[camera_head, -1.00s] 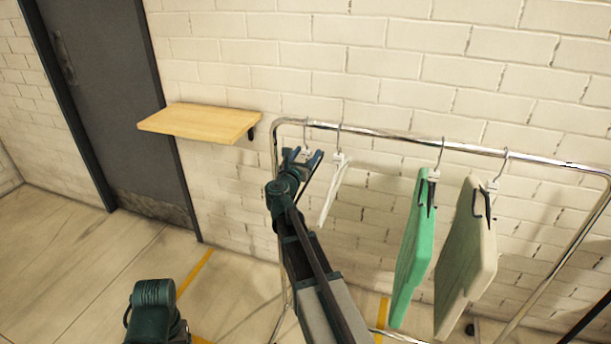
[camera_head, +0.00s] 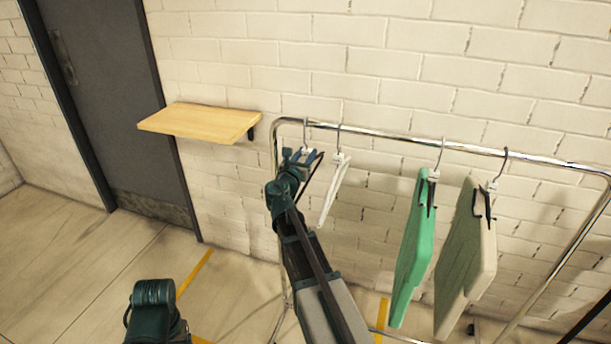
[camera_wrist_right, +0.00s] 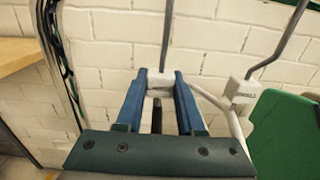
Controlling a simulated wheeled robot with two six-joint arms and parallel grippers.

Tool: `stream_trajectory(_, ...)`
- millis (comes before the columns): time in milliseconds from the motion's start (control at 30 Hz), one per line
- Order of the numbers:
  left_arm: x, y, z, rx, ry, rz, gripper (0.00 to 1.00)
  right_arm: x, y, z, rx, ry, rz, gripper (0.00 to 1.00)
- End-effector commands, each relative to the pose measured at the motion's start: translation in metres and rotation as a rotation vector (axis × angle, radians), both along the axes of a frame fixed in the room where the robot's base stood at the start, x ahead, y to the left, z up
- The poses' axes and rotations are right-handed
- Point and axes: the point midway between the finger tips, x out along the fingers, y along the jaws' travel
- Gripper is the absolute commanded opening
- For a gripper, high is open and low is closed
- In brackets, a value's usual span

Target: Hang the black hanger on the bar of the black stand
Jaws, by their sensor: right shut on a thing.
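My right gripper (camera_head: 306,155) is near the left end of the rail, shut on the neck of a hanger. In the right wrist view, the fingers (camera_wrist_right: 158,80) close around its pale neck block (camera_wrist_right: 160,80), and a grey hook stem (camera_wrist_right: 168,40) rises out of the picture. In the head view, the hanger's hook (camera_head: 305,133) reaches up to the chrome bar (camera_head: 380,132); I cannot tell if it rests on it. A dark strip beside the gripper looks like the hanger's arm. The stand looks chrome, not black. My left gripper is not in view.
A white hanger (camera_head: 334,190) hangs close to the right of my gripper. A green garment (camera_head: 412,255) and a cream garment (camera_head: 466,260) hang farther right. A wooden shelf (camera_head: 200,121) juts from the brick wall at left. Bare bar lies between the white hanger and green garment.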

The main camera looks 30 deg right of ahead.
Motion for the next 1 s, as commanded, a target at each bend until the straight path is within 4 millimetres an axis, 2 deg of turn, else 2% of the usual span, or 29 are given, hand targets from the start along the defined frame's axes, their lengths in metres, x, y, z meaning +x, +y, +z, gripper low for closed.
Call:
stream_trajectory(267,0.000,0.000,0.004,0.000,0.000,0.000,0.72,0.000,0.000,0.004,0.000,0.000,0.000,0.00)
stream_trajectory(1000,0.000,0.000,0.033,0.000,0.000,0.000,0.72,0.000,0.000,0.033,0.000,0.000,0.000,0.00)
